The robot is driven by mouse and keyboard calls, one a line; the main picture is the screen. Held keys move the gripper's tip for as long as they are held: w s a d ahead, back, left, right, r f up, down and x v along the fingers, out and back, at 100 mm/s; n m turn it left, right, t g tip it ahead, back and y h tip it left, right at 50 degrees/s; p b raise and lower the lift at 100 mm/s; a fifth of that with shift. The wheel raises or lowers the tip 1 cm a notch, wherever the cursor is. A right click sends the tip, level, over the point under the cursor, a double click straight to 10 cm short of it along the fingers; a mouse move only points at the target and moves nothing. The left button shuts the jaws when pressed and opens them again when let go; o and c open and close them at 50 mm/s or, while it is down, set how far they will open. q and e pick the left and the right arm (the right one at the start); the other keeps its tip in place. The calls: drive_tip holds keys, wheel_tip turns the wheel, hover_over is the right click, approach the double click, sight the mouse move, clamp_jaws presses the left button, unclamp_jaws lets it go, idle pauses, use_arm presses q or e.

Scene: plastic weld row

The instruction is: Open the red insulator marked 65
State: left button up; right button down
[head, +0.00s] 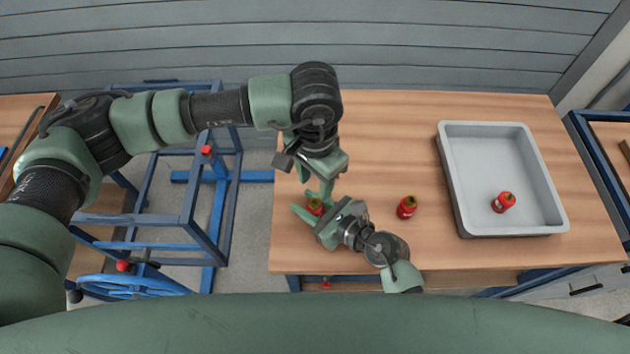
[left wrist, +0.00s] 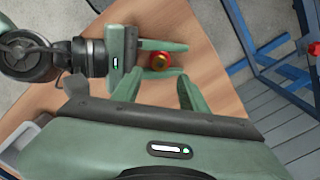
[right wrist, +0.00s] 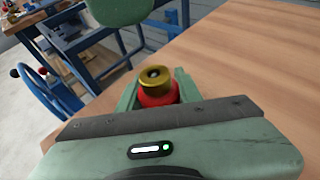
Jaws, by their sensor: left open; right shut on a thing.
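A red insulator with a gold cap (head: 315,206) is at the left part of the table. My right gripper (head: 307,212) is shut on its red body. In the right wrist view the gold cap (right wrist: 153,80) stands above the fingers, with the red body (right wrist: 158,96) between them. My left gripper (head: 328,188) is open and empty just above and behind it. In the left wrist view the left fingertips (left wrist: 184,77) point towards the insulator (left wrist: 160,61) without visibly touching it. A second red insulator (head: 407,207) stands to the right. No mark 65 is readable on either.
A grey tray (head: 447,175) stands on the right of the wooden table (head: 390,125), with another red insulator (head: 503,202) in it. Blue metal frames (head: 190,215) stand left of the table. The table's back middle is clear.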

sight(315, 202)
use_arm(q)
wheel_tip(315, 202, down, 7)
idle(0.4)
drive_tip(key=shift+c, duration=0.3)
clamp_jaws()
drive_tip(key=shift+n, duration=1.7)
drive_tip(key=shift+o, duration=0.6)
unclamp_jaws()
